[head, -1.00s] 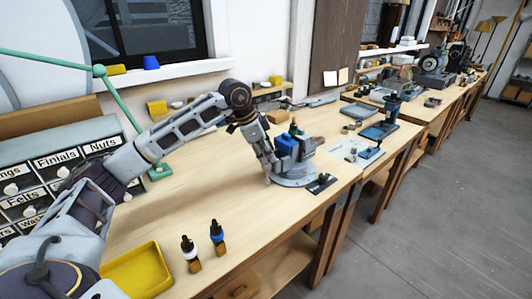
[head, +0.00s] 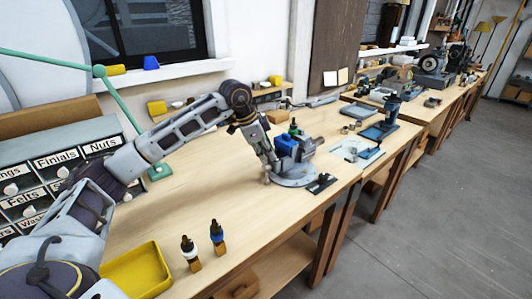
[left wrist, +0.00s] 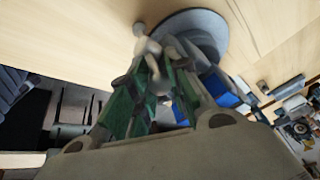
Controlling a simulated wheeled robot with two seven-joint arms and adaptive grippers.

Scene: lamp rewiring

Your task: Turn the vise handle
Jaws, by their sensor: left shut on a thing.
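The grey vise (head: 308,147) with its round base stands on the wooden bench near the front edge, with a blue part on it. It also shows in the left wrist view, where its grey round base (left wrist: 207,32) is seen. My left gripper (head: 267,179) reaches down at the vise's left side. In the left wrist view my left gripper (left wrist: 150,62) is shut on the pale vise handle (left wrist: 143,40), whose knobbed end sticks out past the fingertips. The fingers hide part of the handle. My right gripper is in neither view.
Two dropper bottles (head: 217,236) and a yellow tray (head: 135,270) are at the bench's near side. A dark flat piece (head: 322,183) lies right of the vise. Labelled drawers (head: 50,175) stand at the left.

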